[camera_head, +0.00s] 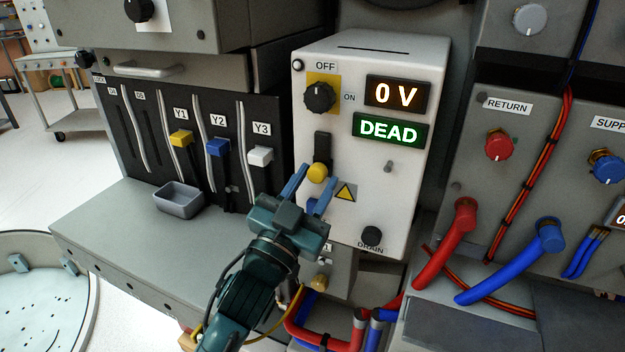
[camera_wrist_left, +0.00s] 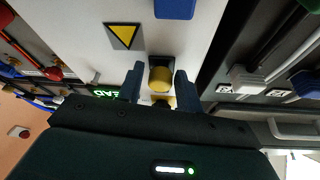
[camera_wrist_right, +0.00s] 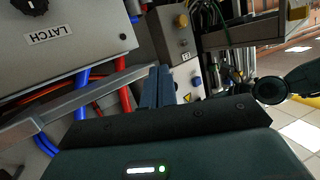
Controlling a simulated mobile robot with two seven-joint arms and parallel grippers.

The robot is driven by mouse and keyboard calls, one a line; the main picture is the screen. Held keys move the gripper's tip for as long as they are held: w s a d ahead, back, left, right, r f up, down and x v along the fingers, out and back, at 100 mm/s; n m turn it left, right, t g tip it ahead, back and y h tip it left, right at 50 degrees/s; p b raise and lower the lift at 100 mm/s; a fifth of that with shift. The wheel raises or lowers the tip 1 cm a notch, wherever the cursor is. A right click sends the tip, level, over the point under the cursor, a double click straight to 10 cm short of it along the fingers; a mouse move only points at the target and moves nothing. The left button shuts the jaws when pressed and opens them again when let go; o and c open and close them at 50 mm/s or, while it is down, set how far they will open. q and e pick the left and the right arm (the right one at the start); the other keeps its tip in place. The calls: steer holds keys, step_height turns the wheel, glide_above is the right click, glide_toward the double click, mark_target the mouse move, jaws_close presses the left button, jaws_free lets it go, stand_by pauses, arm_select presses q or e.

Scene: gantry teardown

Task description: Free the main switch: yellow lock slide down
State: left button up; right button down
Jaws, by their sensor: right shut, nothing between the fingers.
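The yellow lock slide (camera_head: 317,173) is a round knob at the lower part of a black slot (camera_head: 322,145) on the white switch box (camera_head: 360,210). Above it, the black main switch knob (camera_head: 319,97) sits on a yellow plate between the OFF and ON labels. My left gripper (camera_head: 308,188) is at the lock slide, its fingers on either side. In the left wrist view the yellow knob (camera_wrist_left: 160,79) shows between the open fingers, with narrow gaps beside it. My right gripper (camera_wrist_right: 158,85) is shut and empty in the right wrist view, apart from the box.
Displays on the box read 0 V (camera_head: 397,93) and DEAD (camera_head: 388,129). The Y1, Y2 and Y3 sliders (camera_head: 218,148) stand left of it. A grey tray (camera_head: 179,200) lies on the bench. Red hoses (camera_head: 445,248) and blue hoses (camera_head: 510,265) run at the right.

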arm_select(q)
steer(key=shift+o, duration=1.2)
steer(key=shift+r, duration=0.15)
steer(key=v, duration=1.3)
steer(key=shift+b, duration=0.3)
steer(key=shift+s, duration=0.1)
